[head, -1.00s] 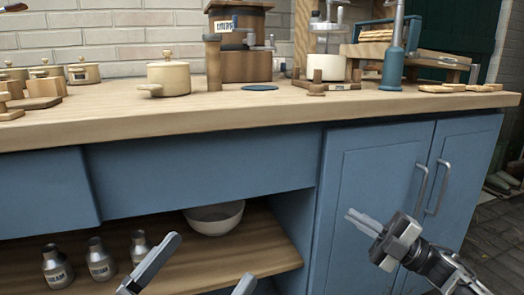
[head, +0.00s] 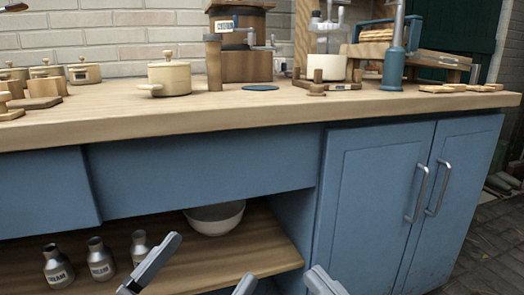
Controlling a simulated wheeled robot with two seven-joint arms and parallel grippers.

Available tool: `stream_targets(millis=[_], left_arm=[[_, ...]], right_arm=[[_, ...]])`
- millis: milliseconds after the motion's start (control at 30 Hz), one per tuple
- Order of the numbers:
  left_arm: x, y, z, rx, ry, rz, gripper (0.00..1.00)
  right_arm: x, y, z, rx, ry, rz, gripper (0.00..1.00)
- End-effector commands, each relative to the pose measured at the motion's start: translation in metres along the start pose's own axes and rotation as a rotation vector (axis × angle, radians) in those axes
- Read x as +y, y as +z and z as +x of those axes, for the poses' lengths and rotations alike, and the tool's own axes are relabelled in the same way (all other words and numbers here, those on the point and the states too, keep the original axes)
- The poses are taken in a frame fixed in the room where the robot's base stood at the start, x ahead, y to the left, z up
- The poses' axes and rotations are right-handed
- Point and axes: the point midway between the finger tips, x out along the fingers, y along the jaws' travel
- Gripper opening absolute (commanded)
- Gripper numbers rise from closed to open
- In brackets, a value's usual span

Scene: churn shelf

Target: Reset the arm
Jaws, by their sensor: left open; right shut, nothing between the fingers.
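My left gripper (head: 211,258) is at the bottom middle, its two grey fingers spread apart with nothing between them. It is in front of the open lower shelf (head: 262,262) of the blue cabinet. My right gripper (head: 318,274) shows only as grey fingertips at the bottom edge, right of the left gripper. It is shut and holds nothing; the rest of its arm is out of view.
Several metal bottles (head: 102,262) and a white bowl (head: 214,220) stand on the lower shelf. Blue cabinet doors (head: 375,205) with metal handles are shut at right. The wooden counter (head: 235,113) carries a cream pot (head: 169,78), other pots and a blue press column (head: 393,68).

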Motion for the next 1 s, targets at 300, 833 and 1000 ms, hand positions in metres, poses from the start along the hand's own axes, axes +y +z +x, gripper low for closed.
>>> stream_targets(millis=[300,833,1000], left_arm=[[-0.008,-0.012,0.012,-0.084,-0.039,-0.006,1.00],[-0.034,-0.036,0.009,-0.558,-0.227,-0.061,1.00],[-0.035,-0.047,-0.014,-0.752,-0.291,-0.091,1.00]], right_arm=[[0.016,-0.029,0.021,-0.008,0.115,0.093,0.00],[0.044,-0.050,0.014,-0.488,0.277,0.169,0.00],[0.043,-0.059,-0.010,-0.686,0.329,0.207,0.00]])
